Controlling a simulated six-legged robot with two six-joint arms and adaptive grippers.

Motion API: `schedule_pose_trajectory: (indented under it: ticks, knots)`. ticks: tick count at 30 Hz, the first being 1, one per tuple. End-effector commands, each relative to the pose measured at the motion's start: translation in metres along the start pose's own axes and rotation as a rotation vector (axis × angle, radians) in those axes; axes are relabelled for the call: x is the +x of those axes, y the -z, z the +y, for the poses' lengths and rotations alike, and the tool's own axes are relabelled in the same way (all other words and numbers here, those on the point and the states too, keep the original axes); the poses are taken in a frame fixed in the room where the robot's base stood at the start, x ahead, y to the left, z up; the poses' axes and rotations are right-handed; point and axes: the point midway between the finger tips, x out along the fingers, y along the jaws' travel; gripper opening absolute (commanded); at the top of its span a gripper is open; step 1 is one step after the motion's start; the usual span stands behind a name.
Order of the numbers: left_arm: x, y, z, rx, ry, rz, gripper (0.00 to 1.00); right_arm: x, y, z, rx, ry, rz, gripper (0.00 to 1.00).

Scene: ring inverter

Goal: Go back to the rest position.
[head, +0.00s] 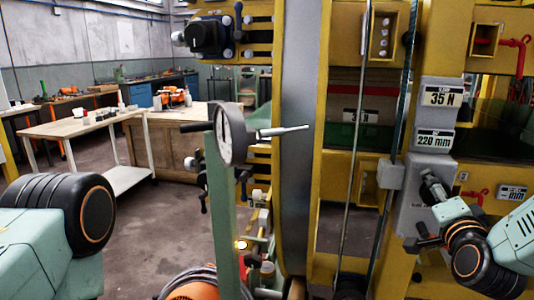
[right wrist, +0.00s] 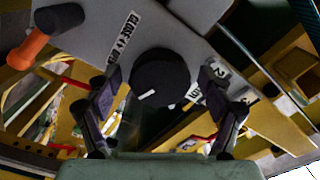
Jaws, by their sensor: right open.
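My right gripper (right wrist: 161,76) is open, with one finger on each side of a round black knob (right wrist: 160,84) that bears a white pointer mark. I cannot tell whether the fingers touch the knob. The knob sits on a grey panel (right wrist: 200,42) with a label reading CLOSE and, partly legible, OPEN. In the head view the right arm comes in from the right, and its gripper (head: 428,215) is at the grey control box (head: 412,215). My left arm shows at the left edge, but its gripper is out of the picture.
A yellow machine frame (head: 455,120) fills the right half, with displays reading 35 N (head: 441,96) and 220 mm (head: 433,139). A dial gauge (head: 231,134) on a green post stands in the middle. An orange-handled lever (right wrist: 28,48) is beside the knob. Open floor lies left of centre.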

Motion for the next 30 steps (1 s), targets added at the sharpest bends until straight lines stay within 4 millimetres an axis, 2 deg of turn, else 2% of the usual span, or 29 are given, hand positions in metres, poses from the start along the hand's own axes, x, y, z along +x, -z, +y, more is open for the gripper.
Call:
schedule_pose_trajectory:
  ticks: [11, 14, 27, 29, 30]
  knots:
    - [0.001, 0.000, 0.000, 0.000, 0.000, 0.000, 0.00, -0.003, 0.000, 0.001, 0.015, -0.001, 0.000, 0.81]
    - [0.001, 0.000, 0.000, 0.000, 0.000, 0.000, 0.00, -0.012, 0.000, 0.001, 0.028, -0.002, 0.000, 0.81]
    - [0.001, 0.000, 0.000, 0.000, 0.000, 0.000, 0.00, -0.070, 0.000, 0.001, 0.029, -0.003, -0.001, 0.81]
    - [0.001, 0.000, 0.000, 0.000, 0.000, 0.000, 0.00, -0.077, -0.001, 0.001, 0.029, -0.003, -0.002, 0.81]
    - [0.001, 0.000, 0.000, 0.000, 0.000, 0.001, 0.00, -0.071, 0.000, 0.000, 0.021, 0.000, -0.001, 0.81]
